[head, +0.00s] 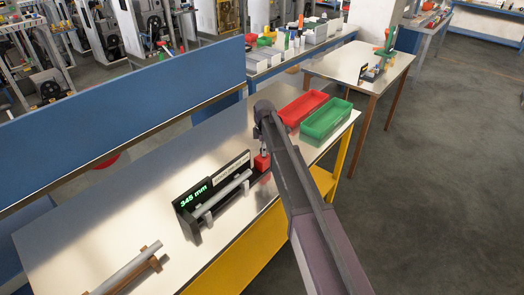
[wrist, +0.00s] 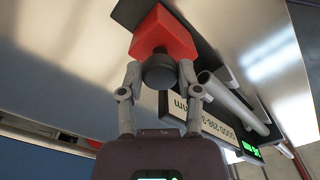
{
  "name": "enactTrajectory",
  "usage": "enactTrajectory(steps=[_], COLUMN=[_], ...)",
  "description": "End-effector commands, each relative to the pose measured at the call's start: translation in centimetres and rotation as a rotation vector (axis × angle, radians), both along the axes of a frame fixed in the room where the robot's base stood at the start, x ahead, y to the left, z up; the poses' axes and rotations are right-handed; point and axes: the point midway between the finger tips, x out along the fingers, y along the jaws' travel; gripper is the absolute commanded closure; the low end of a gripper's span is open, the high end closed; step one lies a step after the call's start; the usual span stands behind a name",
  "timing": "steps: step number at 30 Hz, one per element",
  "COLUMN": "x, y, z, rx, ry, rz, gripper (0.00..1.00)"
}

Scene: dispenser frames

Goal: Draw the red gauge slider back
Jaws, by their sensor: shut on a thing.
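The red gauge slider (head: 262,162) sits at the right end of the dark gauge on the metal table. In the wrist view the red slider (wrist: 165,35) is a block with a dark round knob (wrist: 158,72) facing my gripper. My gripper (head: 264,149) comes down onto the slider from above in the head view, partly hiding it. In the wrist view my gripper (wrist: 158,75) has a finger on each side of the knob and is shut on it. The gauge's display (head: 194,195) reads 345 mm in green.
A grey tube (head: 226,194) lies on the gauge's supports, left of the slider. Another tube (head: 128,268) rests on brown brackets at the near left. A red bin (head: 303,108) and a green bin (head: 327,120) stand to the right. A blue panel (head: 120,120) runs behind the table.

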Motion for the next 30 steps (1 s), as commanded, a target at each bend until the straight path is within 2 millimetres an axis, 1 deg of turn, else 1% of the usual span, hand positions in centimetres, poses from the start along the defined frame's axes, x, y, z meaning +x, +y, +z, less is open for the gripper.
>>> enactTrajectory(steps=[3,4,5,6,7,22,26,30], x=[0.3,0.4,0.4,0.4,0.4,0.0,-0.5,-1.5], y=[-0.3,-0.3,-0.3,-0.3,-0.3,0.0,0.3,1.1], z=[0.0,0.0,0.0,0.0,0.0,0.0,0.0,0.0], rx=[-0.007,-0.007,-0.007,-0.007,-0.007,-0.004,-0.004,-0.004], ry=[-0.008,-0.008,-0.009,-0.009,-0.009,-0.006,-0.005,-0.005], rz=[-0.002,-0.003,-0.003,-0.003,-0.002,-0.001,-0.001,0.001], gripper=[1.0,0.5,0.41,0.29,0.22,0.22,0.22,0.22])
